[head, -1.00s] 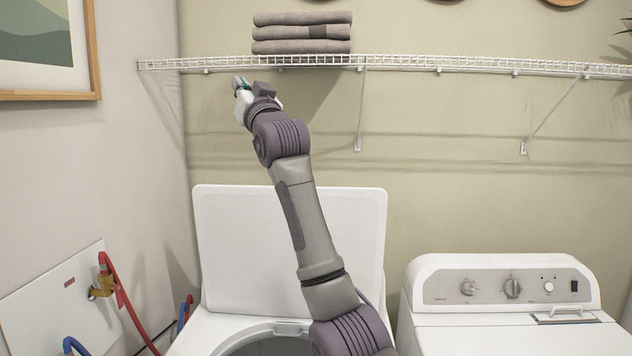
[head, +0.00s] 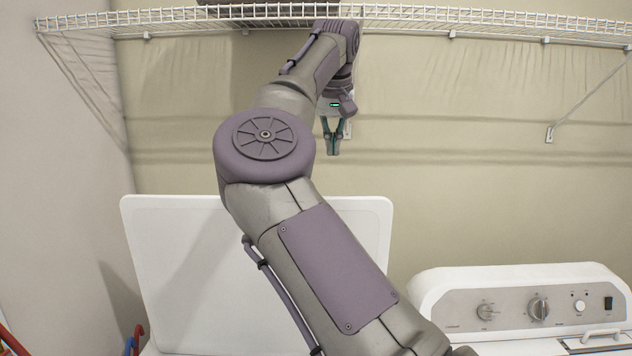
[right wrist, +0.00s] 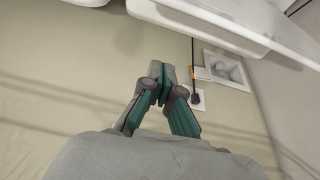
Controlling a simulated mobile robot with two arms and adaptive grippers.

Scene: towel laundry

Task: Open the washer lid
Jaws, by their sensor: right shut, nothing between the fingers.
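The white washer lid (head: 160,270) stands raised and upright against the back wall at the left of the head view, partly hidden behind my right arm. The washer's tub opening is out of view now. My right gripper (head: 333,150) hangs fingers down in front of the wall, above the lid's top edge and apart from it. In the right wrist view its fingertips (right wrist: 160,82) are together and hold nothing. My left gripper is not in view.
A white dryer with a control panel (head: 530,308) stands at the right. A wire shelf (head: 450,20) runs along the wall above. A cord and plug (right wrist: 195,97) show at the wall in the right wrist view.

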